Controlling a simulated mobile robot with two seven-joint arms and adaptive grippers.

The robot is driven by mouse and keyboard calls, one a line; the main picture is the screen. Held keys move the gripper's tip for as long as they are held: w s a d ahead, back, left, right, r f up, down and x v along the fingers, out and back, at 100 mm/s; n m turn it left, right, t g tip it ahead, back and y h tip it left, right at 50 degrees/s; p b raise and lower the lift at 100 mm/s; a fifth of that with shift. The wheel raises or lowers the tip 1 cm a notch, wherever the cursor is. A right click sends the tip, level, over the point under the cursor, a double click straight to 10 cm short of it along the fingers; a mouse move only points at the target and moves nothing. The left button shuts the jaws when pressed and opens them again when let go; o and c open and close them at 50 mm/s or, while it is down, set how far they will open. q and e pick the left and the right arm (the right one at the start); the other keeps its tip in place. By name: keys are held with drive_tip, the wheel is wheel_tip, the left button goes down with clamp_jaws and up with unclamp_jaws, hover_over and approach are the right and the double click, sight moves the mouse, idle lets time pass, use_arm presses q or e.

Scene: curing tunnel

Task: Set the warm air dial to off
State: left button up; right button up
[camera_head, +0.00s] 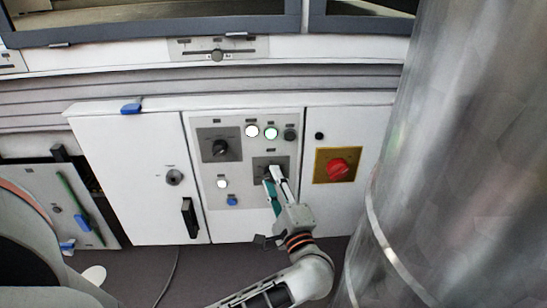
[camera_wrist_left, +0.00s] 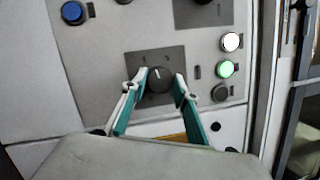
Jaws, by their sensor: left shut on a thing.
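A small black dial (camera_wrist_left: 160,79) sits on a dark grey square plate (camera_wrist_left: 137,64) with marks too small to read. Its pale pointer line points roughly up in the left wrist view. My left gripper (camera_wrist_left: 159,84) has its two teal and white fingers on either side of this knob and is shut on it. In the head view my left gripper (camera_head: 271,178) reaches the lower plate (camera_head: 262,161) of the control panel and mostly hides the dial. I cannot read which dial is the warm air one. My right gripper is not in view.
A second black dial (camera_head: 220,148) is at upper left on the panel. Nearby are a white lamp (camera_head: 252,131), a green lamp (camera_head: 271,132), a blue button (camera_head: 232,201) and a red knob (camera_head: 337,168) on yellow. A large metal cylinder (camera_head: 455,160) fills the right side.

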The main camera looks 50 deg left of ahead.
sight(269, 138)
use_arm(q)
drive_tip(key=shift+r, duration=0.1)
idle(0.3)
drive_tip(key=o, duration=1.1)
wheel_tip(269, 138, up, 10)
drive_tip(key=shift+d+f, duration=0.1)
drive_tip(key=shift+w+d+r, duration=0.1)
drive_tip(key=shift+w+r, duration=0.05)
drive_tip(key=shift+r, duration=0.05)
drive_tip(key=shift+a, duration=0.2)
